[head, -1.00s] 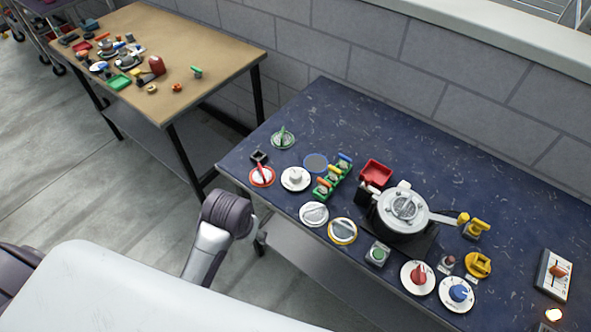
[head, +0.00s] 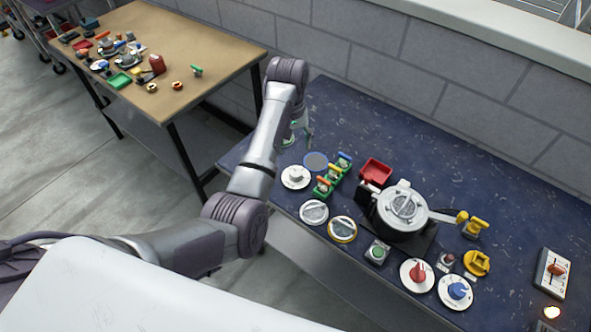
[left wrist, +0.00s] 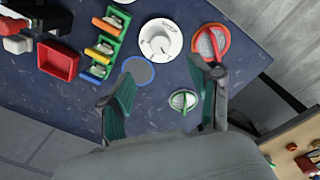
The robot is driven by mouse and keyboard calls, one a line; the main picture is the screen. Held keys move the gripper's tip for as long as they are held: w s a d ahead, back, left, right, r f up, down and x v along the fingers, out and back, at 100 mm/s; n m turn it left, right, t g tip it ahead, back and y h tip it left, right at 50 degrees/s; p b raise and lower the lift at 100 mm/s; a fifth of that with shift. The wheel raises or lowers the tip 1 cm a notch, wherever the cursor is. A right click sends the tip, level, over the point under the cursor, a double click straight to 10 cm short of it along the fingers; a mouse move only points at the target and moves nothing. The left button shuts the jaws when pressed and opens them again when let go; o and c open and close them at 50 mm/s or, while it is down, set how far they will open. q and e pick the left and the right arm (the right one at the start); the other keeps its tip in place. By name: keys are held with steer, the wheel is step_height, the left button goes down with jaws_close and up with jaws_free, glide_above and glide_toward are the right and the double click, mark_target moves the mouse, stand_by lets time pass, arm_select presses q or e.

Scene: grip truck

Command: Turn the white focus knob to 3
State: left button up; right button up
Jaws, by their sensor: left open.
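The white focus knob (head: 295,176) sits on a round white dial near the left end of the blue table. In the left wrist view the knob (left wrist: 160,41) shows between and beyond the fingertips, with dark lettering and marks too small to read surely. My left gripper (head: 300,135) is over the table's far left corner, behind the knob in the head view. In the wrist view this gripper (left wrist: 161,78) is open, its green-padded fingers apart and empty, touching nothing that I can tell. My right gripper is out of view.
Bare tabletop lies behind the tray.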

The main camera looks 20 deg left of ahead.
mark_target(296, 173)
arm_select(q)
steer(key=f, duration=1.2)
steer(key=shift+w+d+f+p, duration=0.15)
steer(key=shift+d+f+p, duration=0.05)
steer(key=shift+p, duration=0.1)
steer(key=c, duration=1.1)
steer(key=shift+c, duration=0.2)
